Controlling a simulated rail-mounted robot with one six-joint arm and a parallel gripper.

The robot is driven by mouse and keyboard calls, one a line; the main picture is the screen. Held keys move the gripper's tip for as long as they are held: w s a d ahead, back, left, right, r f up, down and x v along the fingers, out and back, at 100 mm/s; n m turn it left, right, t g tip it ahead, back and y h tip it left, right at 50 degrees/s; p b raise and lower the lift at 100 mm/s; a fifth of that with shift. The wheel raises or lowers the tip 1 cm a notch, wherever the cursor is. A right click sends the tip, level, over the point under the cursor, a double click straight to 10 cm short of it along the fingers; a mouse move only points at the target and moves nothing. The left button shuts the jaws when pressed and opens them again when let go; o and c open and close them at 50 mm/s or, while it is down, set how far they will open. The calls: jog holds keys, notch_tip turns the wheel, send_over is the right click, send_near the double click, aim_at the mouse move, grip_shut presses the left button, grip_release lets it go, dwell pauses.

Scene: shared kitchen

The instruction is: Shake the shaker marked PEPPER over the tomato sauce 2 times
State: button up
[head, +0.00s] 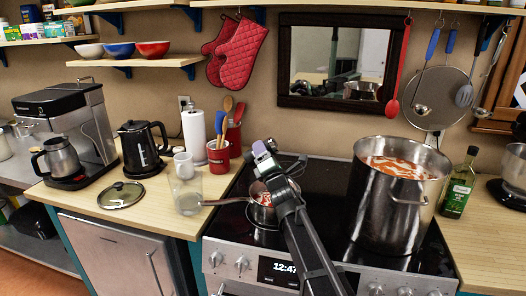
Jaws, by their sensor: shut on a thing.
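My gripper (264,154) is raised over the left side of the stove, its tip above and behind a small saucepan (263,214). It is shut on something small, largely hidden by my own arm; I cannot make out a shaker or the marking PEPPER. The small saucepan holds red sauce (258,189), partly covered by my arm. A large steel pot (381,215) on the right of the stove is also filled with a red liquid (400,166) with pale streaks. I cannot tell from looks alone which is the tomato sauce.
A dark green bottle (459,185) stands right of the large pot. The saucepan's handle points left toward the jar.

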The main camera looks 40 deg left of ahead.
jog(key=n+g, duration=0.1)
jog(key=n+g+p, duration=0.1)
jog(key=n, duration=0.1)
jog(key=n+g+p, duration=0.1)
jog(key=n, duration=0.1)
jog(key=shift+r, duration=0.3)
jog(key=n+g+p, duration=0.1)
jog(key=n, duration=0.1)
jog(key=n+h+p, duration=0.1)
jog(key=n, duration=0.2)
jog(key=shift+r+g+p, duration=0.15)
jog(key=shift+g+p, duration=0.2)
jog(key=shift+g, duration=0.05)
jog(key=n+p, duration=0.1)
jog(key=n+g+h+p, duration=0.1)
jog(key=n, duration=0.1)
jog(key=shift+s+a+h, duration=0.1)
jog(key=shift+a+h, duration=0.05)
jog(key=shift+h, duration=0.15)
jog(key=shift+f+n, duration=0.25)
jog(key=shift+n, duration=0.25)
jog(key=shift+s, duration=0.1)
